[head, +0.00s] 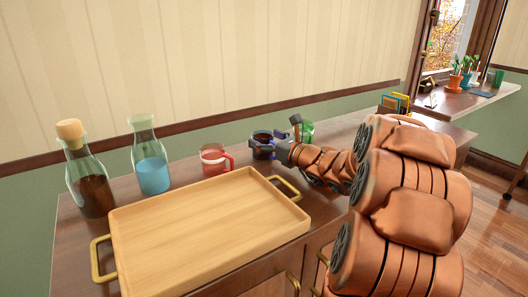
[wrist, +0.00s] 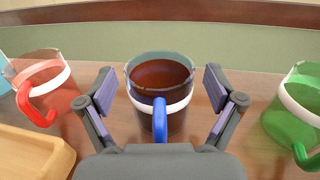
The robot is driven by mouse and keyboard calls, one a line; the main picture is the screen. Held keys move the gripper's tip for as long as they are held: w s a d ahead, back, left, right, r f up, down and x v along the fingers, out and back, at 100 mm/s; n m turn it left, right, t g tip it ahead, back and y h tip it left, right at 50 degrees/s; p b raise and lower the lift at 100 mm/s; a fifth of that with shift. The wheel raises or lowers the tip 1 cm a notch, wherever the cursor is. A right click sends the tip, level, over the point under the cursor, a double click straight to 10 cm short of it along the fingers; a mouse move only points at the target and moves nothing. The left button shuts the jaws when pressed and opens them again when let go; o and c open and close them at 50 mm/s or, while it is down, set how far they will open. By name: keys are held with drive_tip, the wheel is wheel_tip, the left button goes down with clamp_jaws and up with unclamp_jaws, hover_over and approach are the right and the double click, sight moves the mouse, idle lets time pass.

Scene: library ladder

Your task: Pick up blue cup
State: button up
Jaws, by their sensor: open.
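The blue cup (wrist: 160,85) is a clear mug with a white band, a blue handle and dark liquid inside. It stands upright on the wooden cabinet top. In the wrist view it sits between the two fingers of my gripper (wrist: 159,103), which are open with a gap on each side. The handle points toward my gripper. In the head view the blue cup (head: 263,146) is partly hidden by my gripper (head: 278,147), at the back of the cabinet near the wall.
A red cup (head: 213,160) stands to the left and a green cup (wrist: 298,100) to the right. A wooden tray (head: 205,228) with brass handles lies in front. A bottle of dark liquid (head: 88,180) and a carafe of blue liquid (head: 150,165) stand farther left.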

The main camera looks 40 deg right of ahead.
drive_tip(key=shift+w, duration=0.35)
drive_tip(key=c, duration=1.3)
